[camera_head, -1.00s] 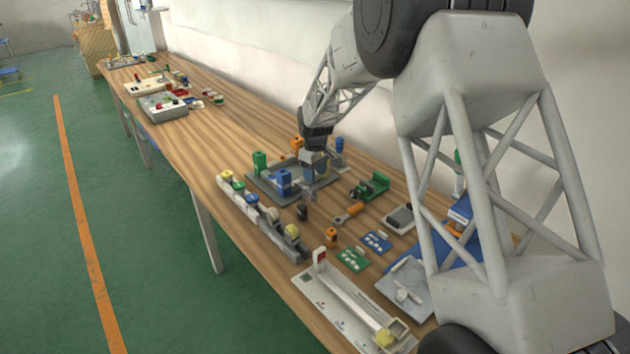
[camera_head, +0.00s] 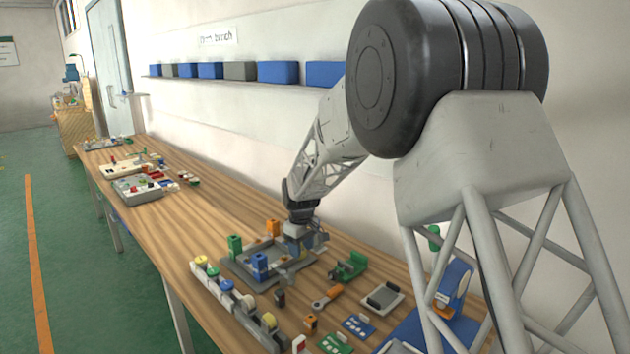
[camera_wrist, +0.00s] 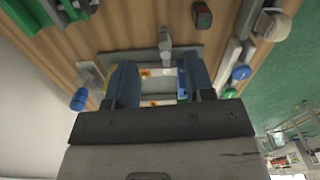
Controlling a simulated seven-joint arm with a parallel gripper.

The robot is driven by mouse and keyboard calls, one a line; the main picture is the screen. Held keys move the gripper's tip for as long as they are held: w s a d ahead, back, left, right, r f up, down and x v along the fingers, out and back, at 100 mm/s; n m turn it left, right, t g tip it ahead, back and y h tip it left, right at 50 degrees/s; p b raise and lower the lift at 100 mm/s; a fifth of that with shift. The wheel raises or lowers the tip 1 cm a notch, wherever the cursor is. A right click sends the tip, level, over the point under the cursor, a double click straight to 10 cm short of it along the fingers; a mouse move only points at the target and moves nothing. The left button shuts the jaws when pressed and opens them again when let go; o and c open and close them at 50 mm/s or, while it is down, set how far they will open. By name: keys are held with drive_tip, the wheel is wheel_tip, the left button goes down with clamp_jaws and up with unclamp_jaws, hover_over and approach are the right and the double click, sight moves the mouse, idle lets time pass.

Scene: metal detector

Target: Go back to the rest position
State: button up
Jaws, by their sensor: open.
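My gripper (camera_head: 308,243) is over the far right part of a grey tray (camera_head: 235,268) on the wooden bench, at the end of my bent arm. In the wrist view its two dark blue-grey fingers (camera_wrist: 160,84) stand apart. I see nothing held between them; a grey tray part with small orange marks shows in the gap. On the tray are a green block (camera_head: 235,245), a blue block (camera_head: 260,266) and an orange block (camera_head: 272,229). Whether the fingertips touch anything cannot be told.
A grey rail with coloured round pieces (camera_head: 227,286) runs along the near bench edge. A green device (camera_head: 348,267), an orange-ended tool (camera_head: 327,298) and a grey box (camera_head: 383,297) lie right of the tray. Blue bins (camera_head: 278,72) line a wall shelf behind.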

drive_tip(key=s+d+r+m, duration=0.2)
drive_tip(key=s+d+r, duration=0.3)
drive_tip(key=s, duration=0.3)
drive_tip(key=s+d+r+m+t, duration=0.1)
drive_tip(key=s+d+r, duration=0.4)
drive_tip(key=s, duration=0.3)
drive_tip(key=s+d+r+m, duration=0.2)
drive_tip(key=s+d+r, duration=0.3)
drive_tip(key=s, duration=0.3)
drive_tip(key=s+d+m, duration=0.2)
drive_tip(key=s+d, duration=0.2)
drive_tip(key=s, duration=0.9)
drive_tip(key=s+d+f+m+t, duration=0.1)
drive_tip(key=s+d+m, duration=0.2)
drive_tip(key=s, duration=1)
drive_tip(key=shift+d+f, duration=0.25)
drive_tip(key=shift+d, duration=0.3)
